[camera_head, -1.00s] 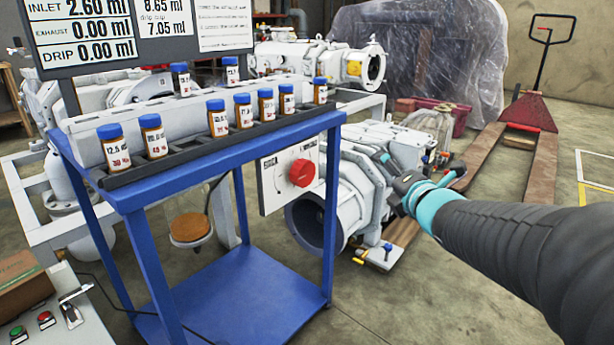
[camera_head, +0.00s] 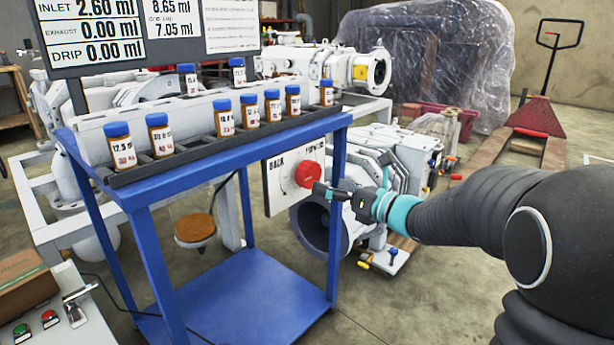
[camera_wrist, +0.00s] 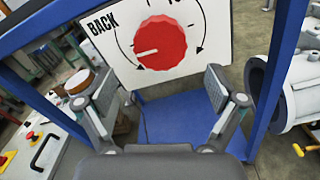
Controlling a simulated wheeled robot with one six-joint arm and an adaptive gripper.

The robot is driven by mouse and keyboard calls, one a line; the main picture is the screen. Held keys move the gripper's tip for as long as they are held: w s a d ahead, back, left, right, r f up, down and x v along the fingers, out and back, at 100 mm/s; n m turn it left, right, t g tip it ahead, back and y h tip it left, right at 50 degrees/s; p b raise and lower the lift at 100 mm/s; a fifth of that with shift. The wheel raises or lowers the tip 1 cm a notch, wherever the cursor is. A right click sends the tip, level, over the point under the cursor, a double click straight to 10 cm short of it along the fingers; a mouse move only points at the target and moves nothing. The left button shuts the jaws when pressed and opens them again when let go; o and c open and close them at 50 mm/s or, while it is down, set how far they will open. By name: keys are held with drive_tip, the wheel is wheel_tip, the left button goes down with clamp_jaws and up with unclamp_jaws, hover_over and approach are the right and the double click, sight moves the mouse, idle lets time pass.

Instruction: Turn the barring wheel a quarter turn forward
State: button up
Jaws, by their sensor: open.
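The barring wheel is a red knob (camera_head: 308,174) on a white panel (camera_head: 277,190) marked BACK and FORWARD, beside the blue cart's right leg. In the wrist view the red knob (camera_wrist: 160,43) is at the top middle, beyond the fingertips, with a white pointer line toward its lower left. Curved arrows flank it on the white panel (camera_wrist: 211,62). My gripper (camera_head: 322,190) is just right of the knob in the head view. In the wrist view my gripper (camera_wrist: 160,88) has its two fingers wide apart, with nothing between them. I cannot tell from the head view whether a fingertip touches the knob.
The blue cart (camera_head: 237,167) carries several blue-capped brown bottles (camera_head: 117,145). Its leg (camera_wrist: 281,70) stands close right of the gripper. A white pump with a round open flange (camera_head: 322,232) is behind. A control box (camera_head: 60,310) is at lower left.

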sight(313, 178)
drive_tip(key=x, duration=0.7)
drive_tip(key=shift+w+a, duration=0.15)
drive_tip(key=c, duration=1.1)
drive_tip(key=shift+c, duration=0.2)
